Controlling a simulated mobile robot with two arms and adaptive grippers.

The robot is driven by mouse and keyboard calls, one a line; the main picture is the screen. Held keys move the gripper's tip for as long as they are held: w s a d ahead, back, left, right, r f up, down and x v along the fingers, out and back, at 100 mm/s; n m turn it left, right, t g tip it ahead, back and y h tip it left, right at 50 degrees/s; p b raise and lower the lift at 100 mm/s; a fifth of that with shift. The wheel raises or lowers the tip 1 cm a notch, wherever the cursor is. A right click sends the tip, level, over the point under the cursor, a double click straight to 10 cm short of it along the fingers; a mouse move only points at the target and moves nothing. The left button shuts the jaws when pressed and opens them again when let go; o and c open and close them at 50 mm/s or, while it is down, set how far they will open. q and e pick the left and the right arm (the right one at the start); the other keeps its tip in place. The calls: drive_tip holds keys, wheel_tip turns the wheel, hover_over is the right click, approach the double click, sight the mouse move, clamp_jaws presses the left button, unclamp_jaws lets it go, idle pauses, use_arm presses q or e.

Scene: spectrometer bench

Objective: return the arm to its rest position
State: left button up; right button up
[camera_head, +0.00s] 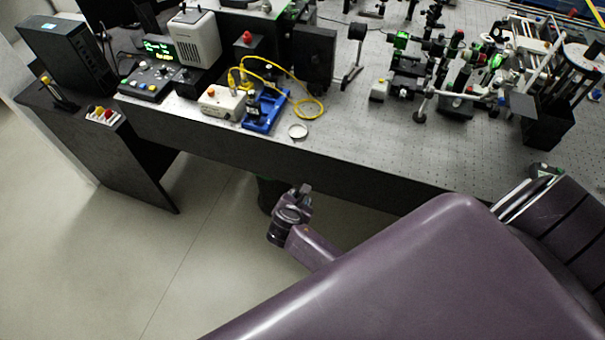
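A purple arm, which appears to be my right one, spreads across the lower right of the head view. Beyond its large link, a small dark end (290,214) shows low in front of the bench's front face. Its fingers are too small and dark to tell whether they are open or shut. I see nothing held in it. No arm comes in from the left, and my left gripper is not in view.
The optical bench (345,135) carries a blue holder (265,110), a yellow cable (309,108), a control box (147,83) and several optics. A dark side cabinet (105,135) stands at the left. Open floor (100,255) lies at the lower left.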

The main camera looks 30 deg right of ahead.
drive_tip(key=shift+f, duration=0.1)
idle(0.5)
drive_tip(key=s+a+f+m+g+y+b, duration=0.15)
drive_tip(key=s+f+m, duration=0.25)
drive_tip(key=s+f, duration=0.55)
drive_tip(key=s+a+f+m+g+y+b, duration=0.15)
drive_tip(key=s+f+m, duration=0.25)
drive_tip(key=s+f, duration=0.55)
drive_tip(key=s+f+m+g+y+b, duration=0.1)
drive_tip(key=s+f+m, duration=0.5)
drive_tip(key=s, duration=0.5)
drive_tip(key=s+f+m+g+y+b, duration=0.1)
drive_tip(key=s+f+m, duration=0.5)
drive_tip(key=s, duration=0.6)
drive_tip(key=shift+f+m+g+y, duration=0.3)
drive_tip(key=shift+g+y, duration=0.1)
drive_tip(key=shift+y, duration=0.1)
